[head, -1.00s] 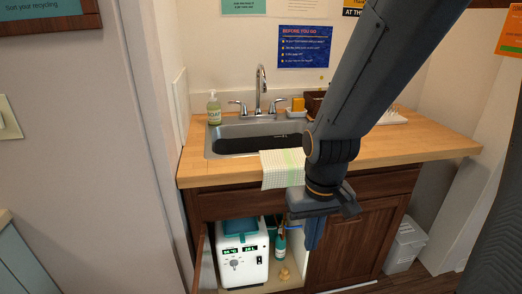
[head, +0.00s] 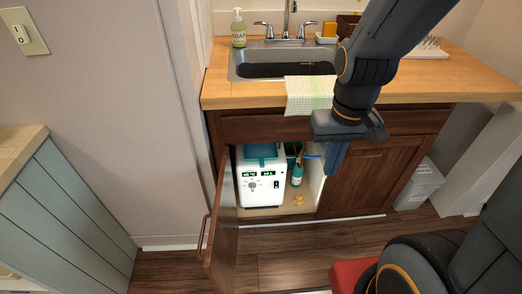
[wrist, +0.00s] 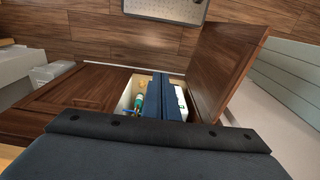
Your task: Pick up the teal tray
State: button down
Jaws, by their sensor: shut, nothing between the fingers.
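A teal piece, which looks like the teal tray (head: 262,151), sits on top of a white machine (head: 263,187) inside the open cabinet under the sink. Only part of it shows below the cabinet's upper edge. My gripper (head: 333,160) points down in front of the cabinet's right door, to the right of the teal piece and apart from it. In the wrist view the two blue fingers (wrist: 161,96) are together and hold nothing. They cover part of the cabinet opening, and the teal piece cannot be made out there.
The left cabinet door (head: 223,222) stands open toward me; the right door (head: 362,180) is shut. A teal bottle (head: 297,176) stands right of the machine. A checked towel (head: 308,95) hangs over the counter edge. A grey bin (head: 418,185) stands at right. Floor in front is partly clear.

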jog(key=c, duration=2.5)
grip_release()
jog(key=o, duration=0.4)
jog(key=shift+w+f, duration=0.15)
jog(key=shift+f, duration=0.05)
jog(key=shift+o, duration=1)
jog(key=w+a+f+t+b, duration=0.2)
jog(key=w+f+t+b, duration=0.5)
jog(key=w+f+b, duration=1.1)
jog(key=w+f, duration=0.6)
jog(key=w, duration=0.3)
jog(key=shift+w+a+f+b, duration=0.25)
jog(key=shift+w+a+b, duration=0.05)
jog(key=shift+w+b, duration=0.05)
jog(key=w+f+t+b, duration=0.2)
jog(key=w+f+b, duration=0.2)
jog(key=f, duration=0.1)
jog(key=w+a+f+t+b, duration=0.1)
jog(key=w+f+t+b, duration=0.1)
jog(key=w+f+b, duration=0.3)
jog(key=w+f+t+b, duration=0.1)
jog(key=w+f+b, duration=0.3)
jog(key=w+f, duration=0.1)
jog(key=shift+w+a+f+t, duration=0.2)
jog(key=shift+a+f+t, duration=0.15)
jog(key=shift+f+t, duration=0.1)
jog(key=shift+b+x, duration=1.5)
jog(key=shift+x, duration=2.5)
